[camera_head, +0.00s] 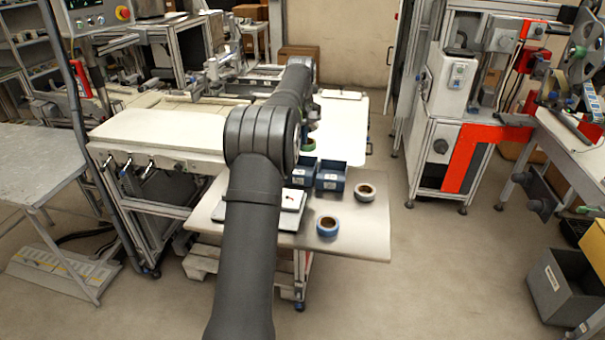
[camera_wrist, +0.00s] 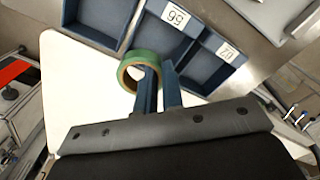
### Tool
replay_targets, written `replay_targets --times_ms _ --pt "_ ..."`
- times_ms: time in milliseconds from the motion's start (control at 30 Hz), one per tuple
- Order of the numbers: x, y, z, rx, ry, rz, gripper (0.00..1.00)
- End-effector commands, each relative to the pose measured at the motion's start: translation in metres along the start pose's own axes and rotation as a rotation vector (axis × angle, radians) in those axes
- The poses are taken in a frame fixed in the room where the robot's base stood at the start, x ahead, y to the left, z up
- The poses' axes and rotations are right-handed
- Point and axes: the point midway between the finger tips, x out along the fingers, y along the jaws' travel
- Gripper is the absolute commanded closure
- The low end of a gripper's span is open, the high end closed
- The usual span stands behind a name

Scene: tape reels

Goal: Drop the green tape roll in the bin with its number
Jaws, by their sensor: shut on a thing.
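The green tape roll (camera_wrist: 128,65) is in my gripper (camera_wrist: 160,72) in the wrist view, with the right side of its ring at the fingertips. It also shows in the head view (camera_head: 309,149), just past the blue bins, with my arm hiding part of the area. The blue bins stand side by side. The label of the left bin (camera_wrist: 95,38) is not visible. The roll appears in front of the bins' edge, its height unclear.
A white flat device (camera_head: 291,199) lies beside my arm. A white table (camera_head: 345,125) extends behind the bins.

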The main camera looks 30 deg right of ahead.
Motion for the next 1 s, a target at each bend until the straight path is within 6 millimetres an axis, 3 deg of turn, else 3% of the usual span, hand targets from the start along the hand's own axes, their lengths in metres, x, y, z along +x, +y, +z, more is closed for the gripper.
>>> replay_targets --times_ms 167,333,700,867,1000 --pt "0.000 0.000 0.000 0.000 0.000 0.000 1.00" --pt "0.000 0.000 0.000 0.000 0.000 0.000 0.67" --pt "-0.005 0.000 0.000 0.000 0.000 0.000 0.67" --pt "-0.030 0.001 -0.001 0.000 0.003 0.003 0.67" --pt "-0.061 0.001 -0.001 0.000 0.003 0.003 0.67"
